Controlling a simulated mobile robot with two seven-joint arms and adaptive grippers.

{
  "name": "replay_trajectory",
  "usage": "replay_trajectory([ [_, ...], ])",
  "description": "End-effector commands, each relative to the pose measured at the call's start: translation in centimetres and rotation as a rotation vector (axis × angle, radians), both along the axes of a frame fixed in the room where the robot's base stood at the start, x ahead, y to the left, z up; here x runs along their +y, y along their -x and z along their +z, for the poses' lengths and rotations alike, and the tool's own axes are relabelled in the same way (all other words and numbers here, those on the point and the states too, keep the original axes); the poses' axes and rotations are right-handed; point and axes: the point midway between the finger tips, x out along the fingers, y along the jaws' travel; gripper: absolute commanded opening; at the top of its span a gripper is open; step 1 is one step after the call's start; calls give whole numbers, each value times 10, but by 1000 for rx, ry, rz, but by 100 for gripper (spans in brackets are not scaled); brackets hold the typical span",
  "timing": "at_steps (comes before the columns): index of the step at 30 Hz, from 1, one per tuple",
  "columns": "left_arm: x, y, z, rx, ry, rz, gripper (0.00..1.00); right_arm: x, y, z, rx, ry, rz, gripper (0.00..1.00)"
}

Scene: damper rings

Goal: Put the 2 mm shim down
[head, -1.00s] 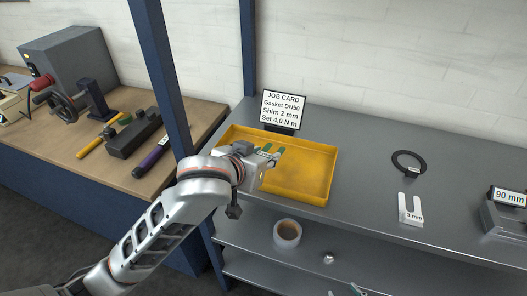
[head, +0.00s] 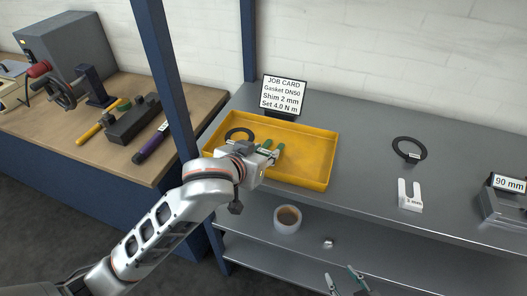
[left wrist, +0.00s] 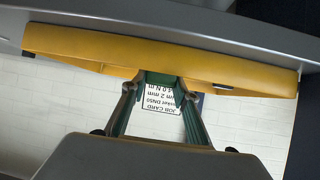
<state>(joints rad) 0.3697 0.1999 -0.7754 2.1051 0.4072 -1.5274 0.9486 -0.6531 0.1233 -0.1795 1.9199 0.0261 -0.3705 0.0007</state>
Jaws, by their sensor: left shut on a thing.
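My left gripper (head: 270,151) is over the yellow tray (head: 308,158), its green fingertips close together inside the tray's outline. It is shut on a thin piece, taken as the 2 mm shim, which the fingers and wrist hide; I cannot read its label or tell whether it touches the tray floor. In the left wrist view the green fingers (left wrist: 163,88) overlap the tray's yellow wall (left wrist: 230,72). My right gripper (head: 344,280) shows at the bottom edge of the head view, its green fingertips apart and empty.
A black ring (head: 230,131) lies in the tray's left part. Another black ring (head: 398,155) and a white forked shim (head: 410,203) lie on the grey bench to the right. The job card (head: 283,95) stands behind the tray. A blue post (head: 170,85) rises to the left.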

Motion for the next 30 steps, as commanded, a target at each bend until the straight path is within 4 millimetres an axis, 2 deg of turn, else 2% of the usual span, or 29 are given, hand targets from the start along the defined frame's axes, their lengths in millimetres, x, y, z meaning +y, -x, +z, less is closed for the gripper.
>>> replay_trajectory([
  [13,0,0,-6,1,-1,-1,15,-1,0,-1,2,1,-1,40],
  [14,0,0,-6,0,-2,0,32,-1,0,-1,2,1,-1,40],
  [16,0,0,-6,1,-1,-1,49,-1,0,-1,2,1,-1,40],
  [26,0,0,-5,1,0,0,49,0,1,-1,3,0,-2,40],
  [30,2,7,-1,1,2,-1,49,0,1,-1,2,0,-2,40],
])
